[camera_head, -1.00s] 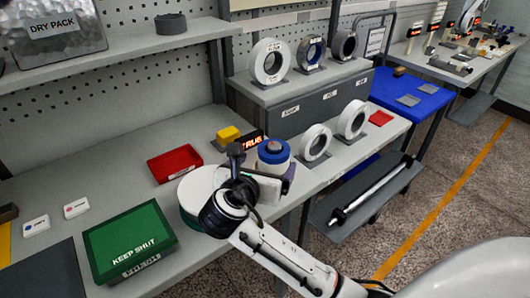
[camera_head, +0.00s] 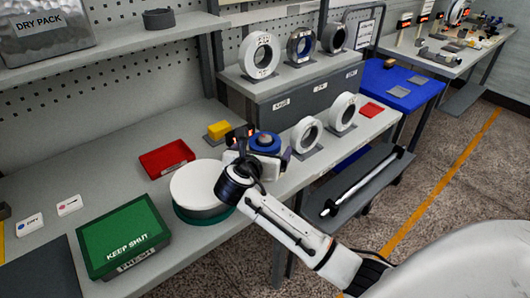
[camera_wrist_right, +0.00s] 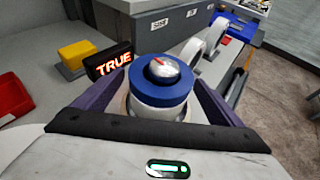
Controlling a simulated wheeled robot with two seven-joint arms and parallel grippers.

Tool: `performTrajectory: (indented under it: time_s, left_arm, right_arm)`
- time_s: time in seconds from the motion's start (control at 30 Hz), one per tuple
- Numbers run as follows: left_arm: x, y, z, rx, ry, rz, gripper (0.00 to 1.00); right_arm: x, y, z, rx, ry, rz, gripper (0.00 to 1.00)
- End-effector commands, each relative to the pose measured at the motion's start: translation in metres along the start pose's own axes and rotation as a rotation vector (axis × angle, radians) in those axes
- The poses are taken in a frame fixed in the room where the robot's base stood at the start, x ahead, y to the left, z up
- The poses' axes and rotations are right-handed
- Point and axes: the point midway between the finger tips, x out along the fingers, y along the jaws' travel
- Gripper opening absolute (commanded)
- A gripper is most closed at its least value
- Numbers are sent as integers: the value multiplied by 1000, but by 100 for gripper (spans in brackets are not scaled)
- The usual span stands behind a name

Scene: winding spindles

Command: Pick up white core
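Two white ring cores stand on the bench in the head view, a nearer one (camera_head: 296,137) and a farther one (camera_head: 334,115). A third white ring (camera_head: 248,58) stands on the raised grey shelf. My right gripper (camera_wrist_right: 162,80) is above the bench, left of the bench rings. Its purple fingers are spread on either side of a white cylinder (camera_wrist_right: 158,112) with a blue top (camera_head: 265,140) and a red-marked knob. Whether the fingers touch it I cannot tell. The lower part of the cylinder is hidden. My left gripper is not in view.
A white disc on a green base (camera_head: 195,182), a green KEEP SHUT box (camera_head: 112,225) and a red tray (camera_head: 165,158) are to the left. A yellow block (camera_head: 219,130) and a TRUE display (camera_wrist_right: 110,64) are behind the cylinder. A blue table (camera_head: 425,92) is at right.

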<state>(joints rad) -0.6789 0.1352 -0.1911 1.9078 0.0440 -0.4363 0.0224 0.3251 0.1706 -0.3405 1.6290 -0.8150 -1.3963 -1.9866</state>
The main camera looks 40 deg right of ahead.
Motion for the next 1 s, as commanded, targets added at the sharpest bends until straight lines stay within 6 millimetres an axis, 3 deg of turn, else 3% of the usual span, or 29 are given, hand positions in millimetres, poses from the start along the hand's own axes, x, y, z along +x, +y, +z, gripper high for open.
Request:
performTrajectory:
  time_s: [0.03, 0.3, 0.57, 1.0]
  left_arm:
    - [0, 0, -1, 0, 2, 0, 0]
    - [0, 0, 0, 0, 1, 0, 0]
    - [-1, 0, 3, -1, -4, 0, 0]
    - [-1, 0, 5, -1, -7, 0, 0]
  right_arm:
    - [0, 0, 0, 0, 0, 0, 84]
    - [0, 0, 0, 0, -1, 0, 42]
    - [-2, 0, 6, 2, -2, 1, 42]
    - [-33, 0, 79, 4, -4, 2, 42]
